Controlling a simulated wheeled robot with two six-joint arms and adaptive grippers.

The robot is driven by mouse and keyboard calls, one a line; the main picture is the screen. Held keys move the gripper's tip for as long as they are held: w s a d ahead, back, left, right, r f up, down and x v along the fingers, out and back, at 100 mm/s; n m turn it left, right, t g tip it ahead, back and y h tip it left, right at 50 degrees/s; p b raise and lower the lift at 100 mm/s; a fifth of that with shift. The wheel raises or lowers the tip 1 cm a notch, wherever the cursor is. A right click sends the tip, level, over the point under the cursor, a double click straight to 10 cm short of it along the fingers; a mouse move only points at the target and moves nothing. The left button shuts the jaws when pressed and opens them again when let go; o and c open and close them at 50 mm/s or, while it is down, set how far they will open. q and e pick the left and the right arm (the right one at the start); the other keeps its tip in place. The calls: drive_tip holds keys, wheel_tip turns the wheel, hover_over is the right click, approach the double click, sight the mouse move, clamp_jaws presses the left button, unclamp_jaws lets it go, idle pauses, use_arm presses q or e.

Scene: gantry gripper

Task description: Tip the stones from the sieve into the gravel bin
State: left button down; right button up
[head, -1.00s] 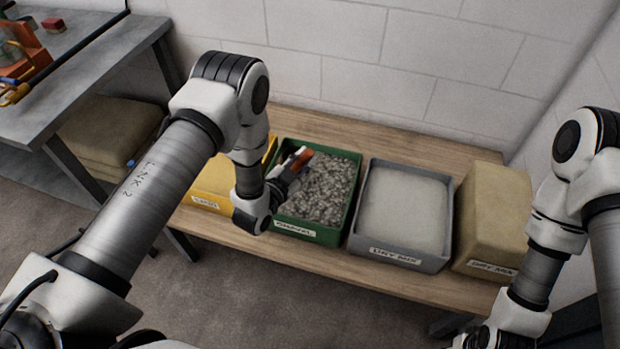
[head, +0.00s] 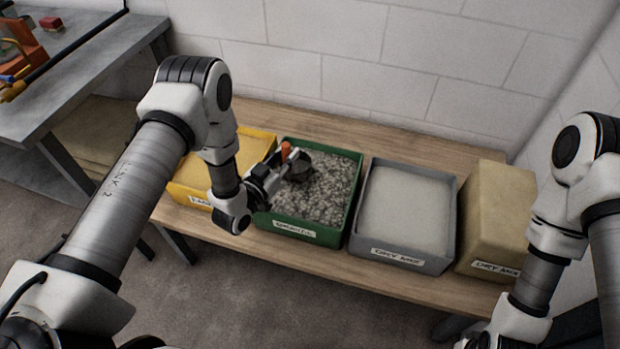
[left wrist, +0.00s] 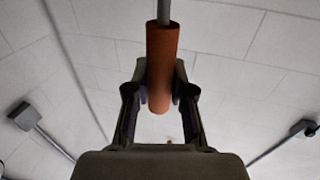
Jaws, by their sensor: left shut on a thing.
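My left gripper (head: 272,180) is shut on the orange handle of the sieve. The handle (left wrist: 161,68) stands between both fingers in the left wrist view. In the head view the sieve (head: 298,168) shows as a small dark shape over the left part of the green gravel bin (head: 291,232), with its orange handle sticking up. The bin is full of grey stones. Whether stones are still in the sieve is too small to tell. My right arm is at the right edge, its gripper out of the picture.
A yellow bin (head: 190,197) stands left of the gravel bin. All are on a wooden bench (head: 340,268) against a block wall. A grey table (head: 95,75) is at upper left.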

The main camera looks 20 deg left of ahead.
sight(286, 144)
use_arm(q)
drive_tip(key=shift+a+r+p, duration=0.1)
drive_tip(key=shift+r+p, duration=0.15)
drive_tip(key=shift+p, duration=0.05)
wheel_tip(286, 144, up, 5)
drive_tip(key=p, duration=0.3)
drive_tip(key=shift+f, duration=0.25)
